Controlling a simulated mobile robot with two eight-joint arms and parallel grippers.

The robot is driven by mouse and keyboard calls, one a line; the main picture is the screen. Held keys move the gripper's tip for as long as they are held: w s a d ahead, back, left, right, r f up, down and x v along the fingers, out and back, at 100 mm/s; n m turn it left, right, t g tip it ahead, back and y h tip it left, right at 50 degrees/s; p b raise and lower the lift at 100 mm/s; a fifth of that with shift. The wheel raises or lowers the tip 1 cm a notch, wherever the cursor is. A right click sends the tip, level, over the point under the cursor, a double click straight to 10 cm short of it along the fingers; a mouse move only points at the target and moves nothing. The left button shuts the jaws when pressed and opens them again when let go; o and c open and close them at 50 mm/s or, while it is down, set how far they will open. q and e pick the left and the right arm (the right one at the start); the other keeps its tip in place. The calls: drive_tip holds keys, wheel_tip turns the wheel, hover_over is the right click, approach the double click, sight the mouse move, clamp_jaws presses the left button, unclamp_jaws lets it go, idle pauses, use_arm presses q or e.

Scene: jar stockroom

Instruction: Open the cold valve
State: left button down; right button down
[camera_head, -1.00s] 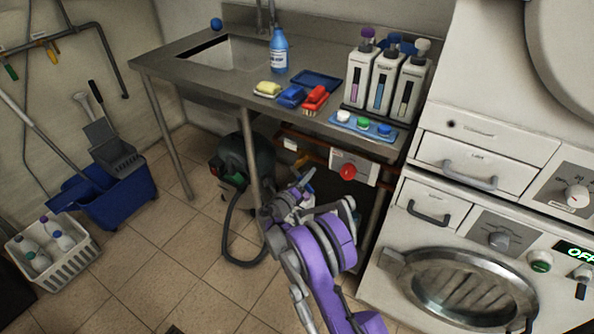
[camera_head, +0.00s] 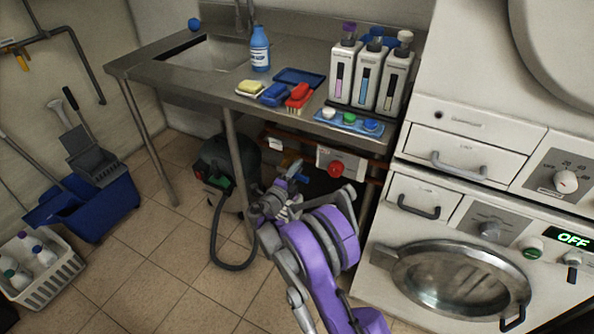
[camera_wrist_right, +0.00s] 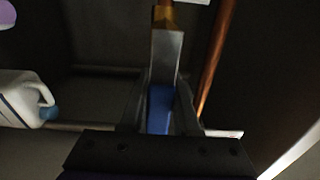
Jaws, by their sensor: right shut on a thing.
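In the right wrist view a valve lever with a blue grip (camera_wrist_right: 158,108) shows, its bare metal shank (camera_wrist_right: 166,55) running up to a brass-coloured fitting (camera_wrist_right: 163,17). My right gripper (camera_wrist_right: 160,105) is shut on the blue grip, one finger on each side. In the head view my right gripper (camera_head: 285,188) is low, under the front edge of the sink counter; my own purple arm and wrist hide the valve there. Whether the lever lies along or across its pipe I cannot tell. My left gripper is not in view.
A copper pipe (camera_wrist_right: 213,60) runs beside the lever. A white jug (camera_wrist_right: 22,100) stands left in the wrist view. A grey box with a red knob (camera_head: 335,168), the counter (camera_head: 200,88), a vacuum cleaner (camera_head: 213,160) and a washer (camera_head: 450,275) surround the arm.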

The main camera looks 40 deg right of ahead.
drive_tip(key=shift+r, duration=0.1)
idle(0.4)
drive_tip(key=c, duration=0.6)
unclamp_jaws()
drive_tip(key=shift+c, duration=0.2)
drive_tip(key=shift+a, duration=0.15)
drive_tip(key=p+v, duration=0.1)
drive_tip(key=v, duration=0.9)
drive_tip(key=shift+a, duration=0.25)
drive_tip(key=shift+s, duration=0.15)
